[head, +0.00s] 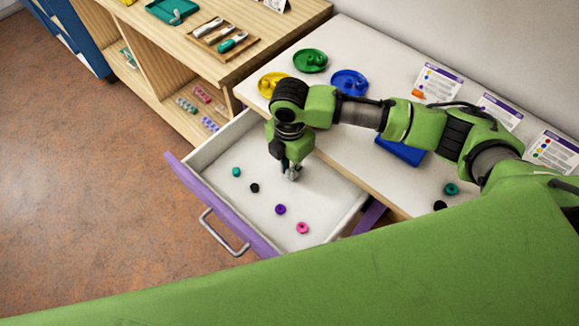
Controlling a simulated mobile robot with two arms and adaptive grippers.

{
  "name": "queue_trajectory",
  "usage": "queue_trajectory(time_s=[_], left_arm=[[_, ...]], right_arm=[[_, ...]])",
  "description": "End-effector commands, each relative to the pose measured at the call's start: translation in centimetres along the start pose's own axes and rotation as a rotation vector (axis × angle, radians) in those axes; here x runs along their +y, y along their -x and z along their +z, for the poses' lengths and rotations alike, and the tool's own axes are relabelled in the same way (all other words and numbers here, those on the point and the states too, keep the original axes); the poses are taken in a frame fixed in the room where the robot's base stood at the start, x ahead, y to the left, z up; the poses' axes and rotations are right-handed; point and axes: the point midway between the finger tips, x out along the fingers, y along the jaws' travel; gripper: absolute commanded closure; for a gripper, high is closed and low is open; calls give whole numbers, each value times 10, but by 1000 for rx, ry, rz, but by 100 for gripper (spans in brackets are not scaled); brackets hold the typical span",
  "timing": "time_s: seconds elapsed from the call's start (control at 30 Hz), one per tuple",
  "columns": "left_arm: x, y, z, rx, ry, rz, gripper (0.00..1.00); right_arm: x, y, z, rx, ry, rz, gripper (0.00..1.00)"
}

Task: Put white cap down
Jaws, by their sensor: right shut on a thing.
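My right gripper (290,172) points down inside the open drawer, near its back right part. It is shut on a small pale thing at its fingertips, which fits the white cap; the fingers hide most of it. I cannot tell whether it touches the drawer floor. The drawer (325,193) is white inside with a purple front. My left gripper is not in view.
In the drawer lie a teal bead (236,172), a black bead (255,188), a purple bead (280,209) and a pink bead (302,228). On the white table are yellow (268,85), green (311,60) and blue (349,82) dishes, a blue tray (400,151) and printed cards (439,83).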

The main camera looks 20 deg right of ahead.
Motion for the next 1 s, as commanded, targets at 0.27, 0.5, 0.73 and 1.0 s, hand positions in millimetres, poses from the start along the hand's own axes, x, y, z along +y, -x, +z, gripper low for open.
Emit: queue_trajectory(time_s=[0.27,0.5,0.73,1.0], left_arm=[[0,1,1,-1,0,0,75],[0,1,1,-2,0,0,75],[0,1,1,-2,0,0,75],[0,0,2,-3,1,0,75]], right_arm=[[0,-4,0,0,0,2,92],[0,-6,0,0,1,2,69],[0,-6,0,0,0,2,69],[2,17,0,0,1,7,69]])
